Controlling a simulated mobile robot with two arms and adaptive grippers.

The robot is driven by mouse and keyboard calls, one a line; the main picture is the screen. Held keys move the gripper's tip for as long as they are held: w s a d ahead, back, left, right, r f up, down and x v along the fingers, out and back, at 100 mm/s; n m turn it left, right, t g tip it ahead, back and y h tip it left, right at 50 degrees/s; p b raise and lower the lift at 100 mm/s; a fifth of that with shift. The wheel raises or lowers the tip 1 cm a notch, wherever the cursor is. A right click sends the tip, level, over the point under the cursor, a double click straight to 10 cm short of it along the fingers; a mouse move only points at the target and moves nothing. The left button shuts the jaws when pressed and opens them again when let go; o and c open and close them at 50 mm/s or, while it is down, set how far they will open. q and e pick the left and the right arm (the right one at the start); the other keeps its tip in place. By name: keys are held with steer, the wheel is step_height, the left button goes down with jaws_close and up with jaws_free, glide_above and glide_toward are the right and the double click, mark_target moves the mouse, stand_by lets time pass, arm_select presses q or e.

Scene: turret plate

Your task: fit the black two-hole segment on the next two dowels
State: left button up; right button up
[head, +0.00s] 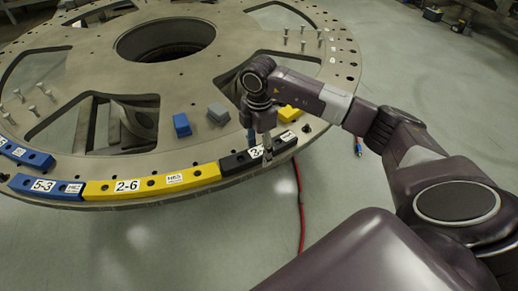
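The black two-hole segment (233,161) lies at the near right rim of the large grey turret plate (199,62), in line with the yellow segment (205,174) marked 2-6. Its left end is against or very near the yellow one. My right gripper (260,147) reaches down over the black segment, one finger at its outer face and one at its inner side, and appears shut on it. The gripper covers part of its label and top. Dowels under it are hidden, and I cannot tell whether it sits fully down. My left gripper is not in view.
Blue segments (47,187) continue the row at left. A blue block (182,124), a grey block (218,114) and a yellow piece (289,114) rest on the plate. Upright pins (303,45) stand at back right and at left. A red cable (301,215) hangs below the rim.

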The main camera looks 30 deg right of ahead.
step_height(320, 180, up, 12)
stand_by(0.6)
stand_by(0.5)
